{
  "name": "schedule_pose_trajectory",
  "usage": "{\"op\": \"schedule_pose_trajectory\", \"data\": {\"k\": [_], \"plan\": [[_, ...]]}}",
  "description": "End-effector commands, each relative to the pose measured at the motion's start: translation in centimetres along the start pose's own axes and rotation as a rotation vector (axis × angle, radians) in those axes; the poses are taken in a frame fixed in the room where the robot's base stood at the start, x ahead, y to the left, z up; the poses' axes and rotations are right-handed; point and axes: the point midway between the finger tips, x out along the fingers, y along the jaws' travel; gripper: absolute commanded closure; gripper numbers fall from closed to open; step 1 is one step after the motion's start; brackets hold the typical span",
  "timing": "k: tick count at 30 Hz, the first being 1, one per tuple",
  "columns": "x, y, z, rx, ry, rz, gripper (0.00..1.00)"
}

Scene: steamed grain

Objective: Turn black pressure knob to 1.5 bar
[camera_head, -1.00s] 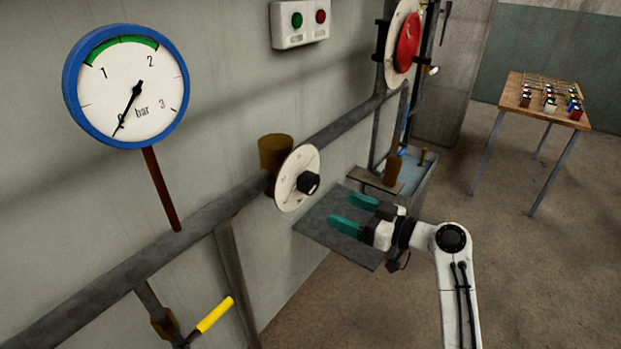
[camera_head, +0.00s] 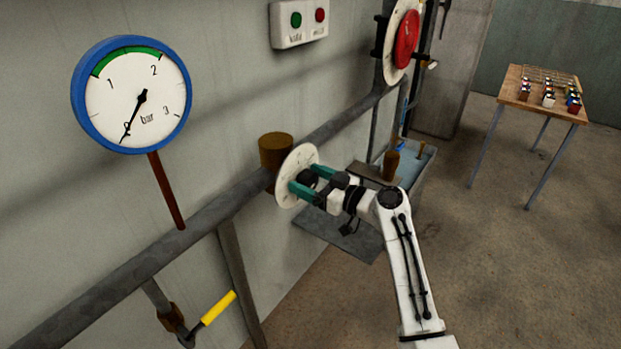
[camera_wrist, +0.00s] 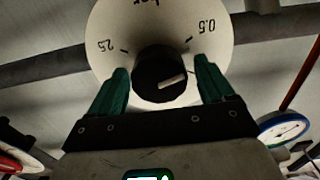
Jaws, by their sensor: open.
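The black pressure knob (camera_wrist: 160,75) sits at the centre of a round white dial (camera_wrist: 112,38) in the wrist view. In the head view the dial (camera_head: 296,160) is on the pipe and the knob (camera_head: 308,175) is partly hidden by my gripper. My gripper (camera_head: 300,180) is open, with its teal fingers on either side of the knob; whether they touch it I cannot tell. The blue-rimmed gauge (camera_head: 134,95) has its needle near 0.
A grey pipe (camera_head: 215,207) runs along the wall. A grey shelf plate (camera_head: 350,238) lies below my gripper. A yellow-handled lever (camera_head: 218,308) is at lower left. A red round part (camera_head: 406,38) is at upper right. A wooden table (camera_head: 512,90) stands far right; floor between is clear.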

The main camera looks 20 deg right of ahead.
Motion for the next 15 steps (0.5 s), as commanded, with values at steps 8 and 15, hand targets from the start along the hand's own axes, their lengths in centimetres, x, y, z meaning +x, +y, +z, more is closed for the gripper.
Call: {"op": "schedule_pose_trajectory", "data": {"k": [8,15], "plan": [[0.03,-0.01,0.03,0.0,0.0,0.0,0.22],[0.01,0.0,0.03,0.0,0.0,0.0,0.45]]}}
